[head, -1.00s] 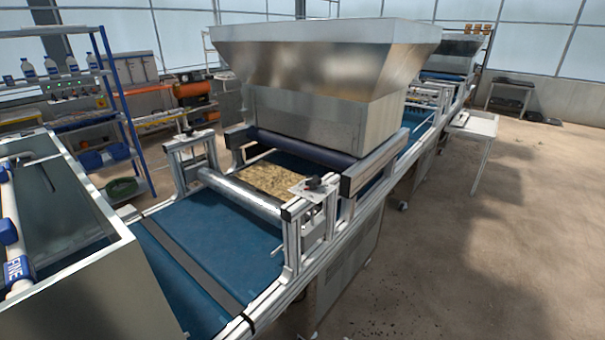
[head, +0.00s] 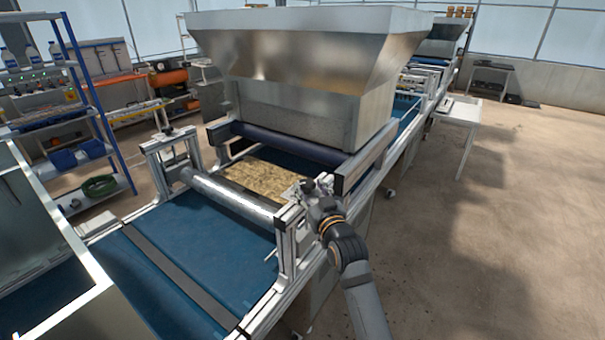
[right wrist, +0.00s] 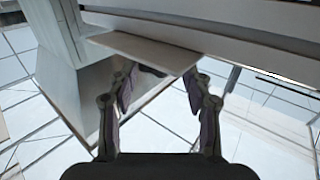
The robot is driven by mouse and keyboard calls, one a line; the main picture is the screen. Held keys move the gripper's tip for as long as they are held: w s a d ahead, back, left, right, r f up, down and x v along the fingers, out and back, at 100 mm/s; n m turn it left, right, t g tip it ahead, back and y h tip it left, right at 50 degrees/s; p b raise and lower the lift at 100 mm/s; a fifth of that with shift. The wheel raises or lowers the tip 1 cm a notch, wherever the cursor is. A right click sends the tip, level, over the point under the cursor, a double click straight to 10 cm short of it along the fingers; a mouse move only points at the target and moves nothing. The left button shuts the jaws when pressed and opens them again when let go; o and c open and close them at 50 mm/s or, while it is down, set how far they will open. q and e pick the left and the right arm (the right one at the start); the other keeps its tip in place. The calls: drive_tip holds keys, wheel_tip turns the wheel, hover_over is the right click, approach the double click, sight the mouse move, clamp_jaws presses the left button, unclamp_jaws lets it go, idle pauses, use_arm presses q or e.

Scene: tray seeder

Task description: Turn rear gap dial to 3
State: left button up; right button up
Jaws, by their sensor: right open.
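The gap dial, a small dark knob (head: 307,186), sits on a light plate on top of the near post of the roller frame (head: 290,235). My right gripper (head: 318,194) is right beside the knob in the head view and partly covers the plate; I cannot tell whether it touches. In the right wrist view the right gripper (right wrist: 158,88) is open, its two fingers apart. A pale plate edge (right wrist: 145,48) lies beyond the fingertips, with a small dark part (right wrist: 152,70) between them. The dial's scale and setting are not readable. My left gripper is not in view.
A large metal hopper (head: 310,55) stands just behind the roller frame. A metal roller (head: 230,195) spans the blue belt (head: 190,245). A metal-walled bin (head: 85,320) is at the lower left. The floor (head: 480,240) to the right is open.

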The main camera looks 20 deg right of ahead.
sight(304, 180)
drive_tip(key=w, duration=0.5)
drive_tip(key=w+p, duration=0.1)
drive_tip(key=w, duration=0.1)
drive_tip(key=shift+w+f, duration=0.15)
drive_tip(key=shift+f, duration=0.1)
drive_tip(key=c, duration=0.9)
drive_tip(key=shift+w+f, duration=0.1)
drive_tip(key=shift+c, duration=0.6)
clamp_jaws()
